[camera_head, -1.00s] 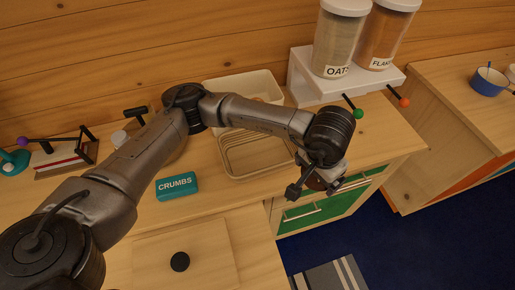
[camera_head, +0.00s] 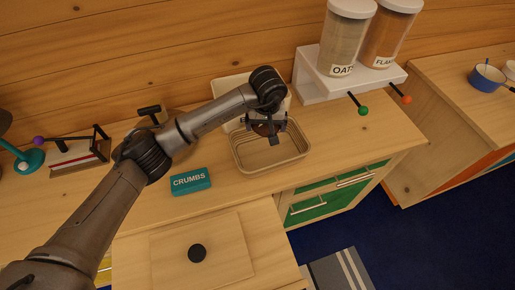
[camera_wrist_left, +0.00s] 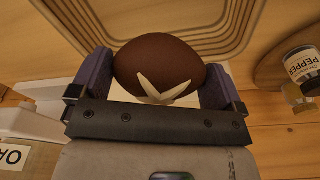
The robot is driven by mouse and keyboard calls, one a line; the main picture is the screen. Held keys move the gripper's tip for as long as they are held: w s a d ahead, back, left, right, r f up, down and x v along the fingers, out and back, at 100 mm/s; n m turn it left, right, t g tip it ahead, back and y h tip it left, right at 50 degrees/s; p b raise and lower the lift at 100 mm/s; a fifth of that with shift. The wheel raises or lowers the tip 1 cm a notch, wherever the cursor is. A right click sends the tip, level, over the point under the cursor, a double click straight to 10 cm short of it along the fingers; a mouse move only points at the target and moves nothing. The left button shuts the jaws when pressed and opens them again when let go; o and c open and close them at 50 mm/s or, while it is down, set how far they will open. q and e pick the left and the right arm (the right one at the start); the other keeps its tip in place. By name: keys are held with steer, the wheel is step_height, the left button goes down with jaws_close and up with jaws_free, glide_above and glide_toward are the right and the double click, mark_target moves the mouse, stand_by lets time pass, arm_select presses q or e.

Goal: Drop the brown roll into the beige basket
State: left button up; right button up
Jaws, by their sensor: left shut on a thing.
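My left gripper (camera_head: 273,136) is shut on the brown roll, above the back part of the beige basket (camera_head: 270,164). In the left wrist view the brown roll (camera_wrist_left: 158,62) sits between the two fingers, with pale score marks on its surface. In the head view the gripper mostly hides the roll. The ribbed, rectangular basket stands on the wooden counter, and its visible floor looks empty. Its ribbed wall also shows behind the roll in the left wrist view (camera_wrist_left: 215,22). My right gripper is not in view.
A cream bin (camera_head: 232,88) stands behind the basket. A teal CRUMBS box (camera_head: 191,181) lies to its left. A white shelf (camera_head: 316,84) with OATS (camera_head: 344,40) and FLAKES (camera_head: 388,38) jars stands at right.

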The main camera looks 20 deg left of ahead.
arm_select(q)
steer(key=shift+w+a+f, duration=0.1)
steer(key=shift+w+f, duration=0.05)
steer(key=shift+f, duration=0.35)
steer(key=shift+f+b, duration=1)
steer(key=shift+f, duration=1.45)
steer(key=o, duration=0.5)
steer(key=shift+o, duration=0.2)
